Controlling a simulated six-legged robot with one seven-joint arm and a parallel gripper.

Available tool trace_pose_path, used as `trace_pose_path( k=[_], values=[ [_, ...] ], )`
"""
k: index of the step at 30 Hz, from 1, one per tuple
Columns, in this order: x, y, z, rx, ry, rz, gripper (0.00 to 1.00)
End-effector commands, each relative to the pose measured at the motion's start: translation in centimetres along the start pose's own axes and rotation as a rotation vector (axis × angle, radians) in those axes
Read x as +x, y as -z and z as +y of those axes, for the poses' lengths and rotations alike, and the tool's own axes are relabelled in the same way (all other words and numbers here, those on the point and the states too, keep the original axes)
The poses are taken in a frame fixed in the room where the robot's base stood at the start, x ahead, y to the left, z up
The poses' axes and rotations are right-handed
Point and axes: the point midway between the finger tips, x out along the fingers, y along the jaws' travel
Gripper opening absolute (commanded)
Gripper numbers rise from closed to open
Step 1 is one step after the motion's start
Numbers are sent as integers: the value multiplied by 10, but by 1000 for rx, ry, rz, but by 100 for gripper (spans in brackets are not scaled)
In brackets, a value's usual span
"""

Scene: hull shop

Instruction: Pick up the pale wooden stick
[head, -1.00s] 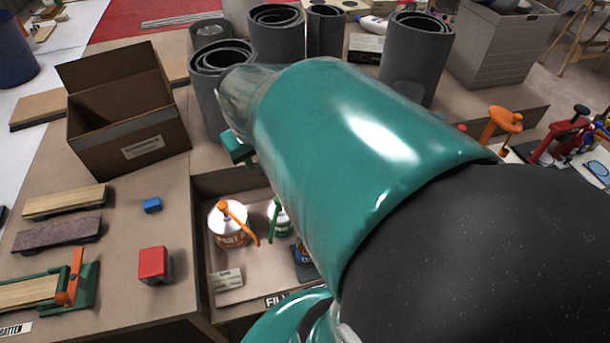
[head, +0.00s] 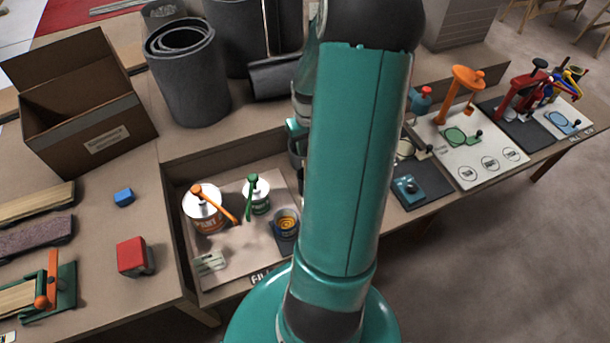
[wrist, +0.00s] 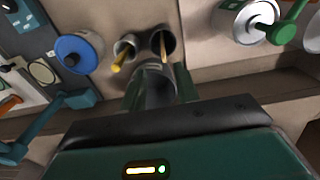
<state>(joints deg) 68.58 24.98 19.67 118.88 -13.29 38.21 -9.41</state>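In the wrist view, a thin pale stick (wrist: 163,48) stands in a dark round holder. A thicker yellow-amber stick (wrist: 122,58) leans in the holder beside it. A third grey cylinder (wrist: 159,84) is nearer to me. The green fingers of my gripper (wrist: 161,91) appear apart, one on each side of this nearer cylinder, with the pale stick beyond them. I see nothing held, and cannot tell whether a finger touches the cylinder. In the head view my arm hides the sticks and most of my gripper.
An open-fronted bay holds an orange-labelled can (head: 203,212), a green-handled can (head: 257,196) and a small dark cup (head: 287,222). A red block (head: 132,256) and blue block (head: 124,197) lie left. An orange stand (head: 459,90) is at right. Grey rolls (head: 187,80) stand behind.

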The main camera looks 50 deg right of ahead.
Motion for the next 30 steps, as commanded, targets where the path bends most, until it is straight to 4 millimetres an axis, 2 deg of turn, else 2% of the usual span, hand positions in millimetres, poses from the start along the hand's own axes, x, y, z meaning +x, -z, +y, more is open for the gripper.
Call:
trace_pose_path(
  k=[1,4,13,20,29,30],
  values=[
    [12,-1,-1,0,3,-3,31],
    [29,0,-1,-1,2,-3,31],
    [56,1,-3,-1,2,-1,31],
    [90,2,-5,-1,1,-2,31],
    [96,3,-5,1,0,0,31],
    [96,3,-5,1,0,0,25]
  ],
)
